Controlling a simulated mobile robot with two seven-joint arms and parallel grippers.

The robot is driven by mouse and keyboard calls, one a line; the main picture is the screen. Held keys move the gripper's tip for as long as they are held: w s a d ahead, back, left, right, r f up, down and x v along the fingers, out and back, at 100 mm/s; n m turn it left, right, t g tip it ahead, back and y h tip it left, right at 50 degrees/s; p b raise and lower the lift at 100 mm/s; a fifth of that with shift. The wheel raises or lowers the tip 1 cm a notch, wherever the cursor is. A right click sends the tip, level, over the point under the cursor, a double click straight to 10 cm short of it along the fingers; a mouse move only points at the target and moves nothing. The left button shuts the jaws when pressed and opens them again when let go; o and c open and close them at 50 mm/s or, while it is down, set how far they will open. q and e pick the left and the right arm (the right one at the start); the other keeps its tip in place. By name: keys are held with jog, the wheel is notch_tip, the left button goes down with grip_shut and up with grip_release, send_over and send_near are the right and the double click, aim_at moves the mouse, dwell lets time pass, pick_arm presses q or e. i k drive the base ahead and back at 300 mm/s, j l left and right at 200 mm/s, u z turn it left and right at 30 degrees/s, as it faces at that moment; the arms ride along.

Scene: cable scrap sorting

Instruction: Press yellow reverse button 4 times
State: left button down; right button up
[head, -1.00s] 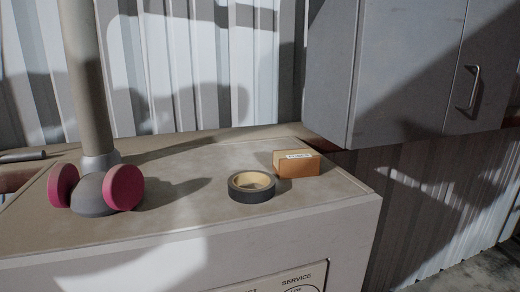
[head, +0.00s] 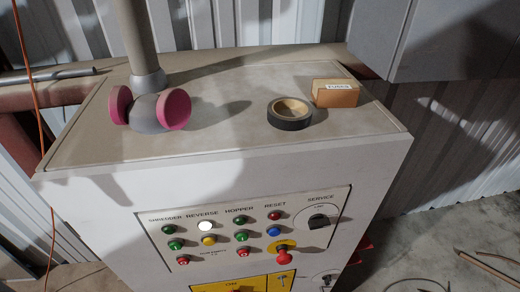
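The yellow reverse button (head: 209,240) sits on the control panel (head: 154,231) on the front of the white cabinet. It is in the REVERSE column, below a round lamp (head: 205,226) that looks bright white. Green, red and blue buttons surround it, and a larger red knob on a yellow base (head: 283,256) is at the lower right. Neither of my grippers shows in the head view, and nothing covers the yellow button.
On the cabinet top (head: 226,108) are a roll of dark tape (head: 290,114), a small orange-brown box (head: 335,93) and a grey post with pink ear-muff discs (head: 175,109). Cables lie on the floor at right. The space before the panel looks clear.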

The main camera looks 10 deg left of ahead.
aim_at(210, 242)
jog(key=k+u, duration=0.15)
jog(key=u, duration=0.45)
jog(key=i+u, duration=0.1)
jog(key=i+l, duration=0.05)
